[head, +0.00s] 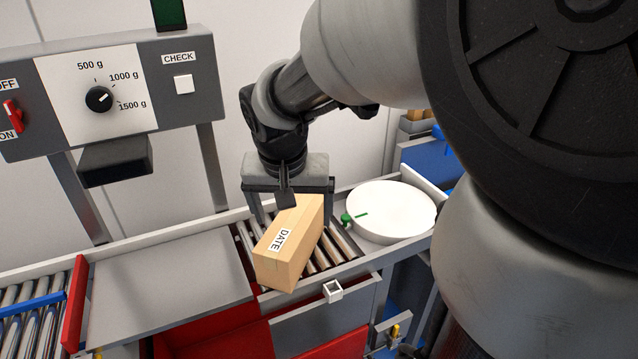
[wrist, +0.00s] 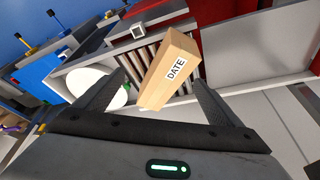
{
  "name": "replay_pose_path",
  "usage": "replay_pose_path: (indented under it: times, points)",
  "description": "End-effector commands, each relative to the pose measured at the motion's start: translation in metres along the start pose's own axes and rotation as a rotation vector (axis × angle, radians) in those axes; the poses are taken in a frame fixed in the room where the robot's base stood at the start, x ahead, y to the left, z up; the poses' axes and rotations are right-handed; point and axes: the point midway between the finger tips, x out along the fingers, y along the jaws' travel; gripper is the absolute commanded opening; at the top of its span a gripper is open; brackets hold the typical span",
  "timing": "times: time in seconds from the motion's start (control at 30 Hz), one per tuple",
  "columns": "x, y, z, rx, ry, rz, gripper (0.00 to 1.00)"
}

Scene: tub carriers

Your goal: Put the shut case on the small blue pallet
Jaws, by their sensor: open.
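The shut case is a light brown cardboard box (head: 285,245) with a white DATE label, lying on the roller section between the grey plate and the white turntable. It sits at an angle to the rollers. My gripper (head: 290,212) is above its far end with the fingers apart. In the wrist view the case (wrist: 172,70) shows between the two open fingers (wrist: 155,100), with a gap on each side. A blue surface (head: 428,160) shows at the back right, partly hidden by my arm; I cannot tell whether it is the small blue pallet.
A white round turntable (head: 390,210) with a green peg stands right of the case. A grey plate (head: 165,290) lies left, beside a red stop (head: 76,300). A control panel (head: 105,95) with a dial stands behind. A red bin (head: 225,342) is below.

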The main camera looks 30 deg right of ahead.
Motion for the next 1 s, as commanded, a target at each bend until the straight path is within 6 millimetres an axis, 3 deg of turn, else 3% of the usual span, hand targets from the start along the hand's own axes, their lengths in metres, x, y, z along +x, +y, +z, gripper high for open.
replay_pose_path:
  times: [0.03, 0.1, 0.3, 0.47, 0.57, 0.77, 1.0]
  points:
    - [-0.044, 0.001, 0.013, -0.060, 0.068, -0.065, 0.89]
    - [-0.064, 0.007, 0.040, -0.153, 0.083, -0.101, 0.89]
    - [-0.094, 0.020, 0.100, -0.362, 0.129, -0.173, 0.89]
    - [-0.100, 0.023, 0.119, -0.435, 0.148, -0.191, 0.92]
    - [-0.101, 0.023, 0.109, -0.410, 0.138, -0.171, 0.92]
    - [-0.089, 0.016, 0.044, -0.208, 0.093, -0.050, 0.92]
    - [-0.032, -0.007, -0.036, 0.066, 0.070, 0.067, 0.92]
